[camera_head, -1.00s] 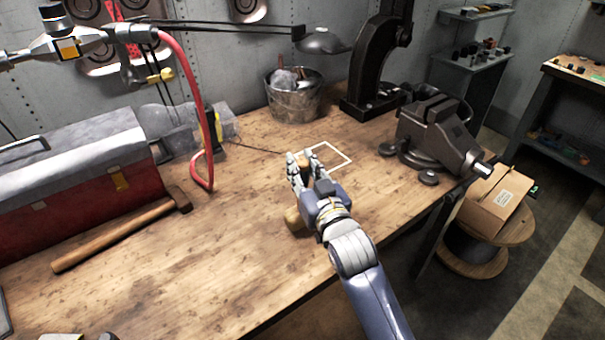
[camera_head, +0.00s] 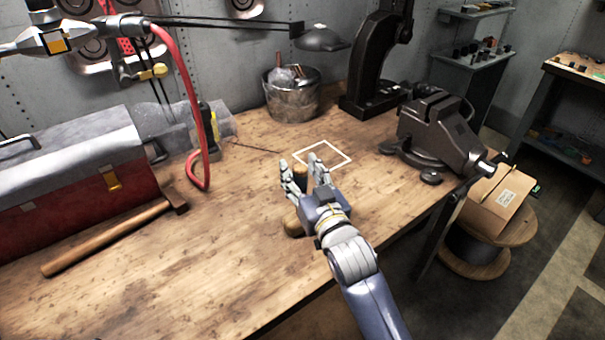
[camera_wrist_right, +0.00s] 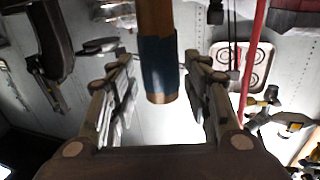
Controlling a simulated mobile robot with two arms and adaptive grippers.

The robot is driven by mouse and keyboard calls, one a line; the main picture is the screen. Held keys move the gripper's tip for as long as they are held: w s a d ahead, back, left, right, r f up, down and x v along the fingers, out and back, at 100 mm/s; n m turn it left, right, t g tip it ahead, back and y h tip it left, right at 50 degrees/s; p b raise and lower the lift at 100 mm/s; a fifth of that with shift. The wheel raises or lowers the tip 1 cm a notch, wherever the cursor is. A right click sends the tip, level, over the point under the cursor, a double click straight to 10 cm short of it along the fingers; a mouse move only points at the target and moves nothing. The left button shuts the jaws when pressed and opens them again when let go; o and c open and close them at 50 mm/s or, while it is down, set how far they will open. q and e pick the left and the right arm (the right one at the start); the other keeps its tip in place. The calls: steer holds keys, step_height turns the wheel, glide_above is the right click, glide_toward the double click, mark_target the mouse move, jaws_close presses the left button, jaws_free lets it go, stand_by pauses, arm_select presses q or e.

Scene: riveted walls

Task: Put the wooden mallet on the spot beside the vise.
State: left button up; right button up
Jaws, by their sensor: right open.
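The wooden mallet (camera_head: 293,224) is on the workbench at the near side of a white square outline (camera_head: 345,150). My right gripper (camera_head: 302,165) covers much of it, and a light wooden part shows between the fingers. The outline is left of the dark vise (camera_head: 437,130). In the right wrist view, a wooden handle with a blue band (camera_wrist_right: 158,65) is between the open fingers (camera_wrist_right: 160,95), with a visible gap on both sides. My right gripper is open around it. I cannot tell the mallet's exact tilt.
A hammer (camera_head: 110,236) lies before the red toolbox (camera_head: 60,190) at left. A metal bucket (camera_head: 292,98) and a black press (camera_head: 372,65) stand behind the outline. A red hose (camera_head: 187,90) hangs at left. The bench's front middle is clear.

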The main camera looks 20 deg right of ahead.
steer(key=shift+r, duration=0.2)
steer(key=shift+s+f, duration=0.15)
steer(key=shift+s, duration=0.2)
steer(key=s+d+b, duration=0.1)
steer(key=s+b, duration=0.1)
steer(key=s, duration=0.9)
steer(key=shift+s, duration=0.1)
